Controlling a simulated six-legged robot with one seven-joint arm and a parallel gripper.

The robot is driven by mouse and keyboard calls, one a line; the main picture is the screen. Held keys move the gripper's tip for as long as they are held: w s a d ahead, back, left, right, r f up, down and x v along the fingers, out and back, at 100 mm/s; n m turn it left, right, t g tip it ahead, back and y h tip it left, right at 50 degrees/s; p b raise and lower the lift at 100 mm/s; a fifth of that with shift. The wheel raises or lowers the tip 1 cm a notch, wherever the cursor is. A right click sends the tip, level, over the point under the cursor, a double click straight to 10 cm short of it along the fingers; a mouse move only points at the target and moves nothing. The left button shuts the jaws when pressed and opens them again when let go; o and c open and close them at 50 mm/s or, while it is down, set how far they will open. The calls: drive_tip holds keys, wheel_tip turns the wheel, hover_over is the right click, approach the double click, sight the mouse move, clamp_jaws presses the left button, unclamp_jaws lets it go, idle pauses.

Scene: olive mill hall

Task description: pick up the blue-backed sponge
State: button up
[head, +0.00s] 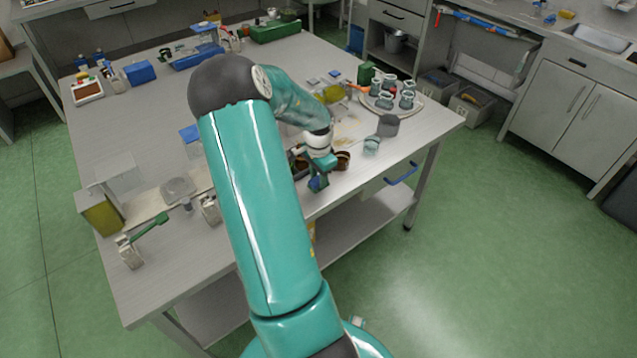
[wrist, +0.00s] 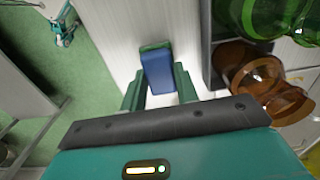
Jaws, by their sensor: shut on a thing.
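The blue-backed sponge (wrist: 157,72) is in the middle of the wrist view, with a blue face toward the camera and a thin green edge at its far end. My gripper (wrist: 159,86) is shut on it, one green finger on each side. In the head view the gripper (head: 318,178) is over the front edge area of the table, and a small blue bit of the sponge (head: 315,184) shows at its tip. I cannot tell whether the sponge is touching the tabletop.
The worktable (head: 160,285) has a clear front left. A round tray (head: 425,112) with several cups stands farther right, near a grey cylinder (head: 388,125).

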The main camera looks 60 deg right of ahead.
drive_tip(key=shift+r, duration=0.1)
drive_tip(key=shift+r, duration=0.55)
drive_tip(key=s+a+r, duration=0.2)
drive_tip(key=s+r, duration=0.9)
drive_tip(key=s, duration=0.2)
drive_tip(key=shift+s+a+r, duration=0.3)
drive_tip(key=shift+s+r, duration=0.05)
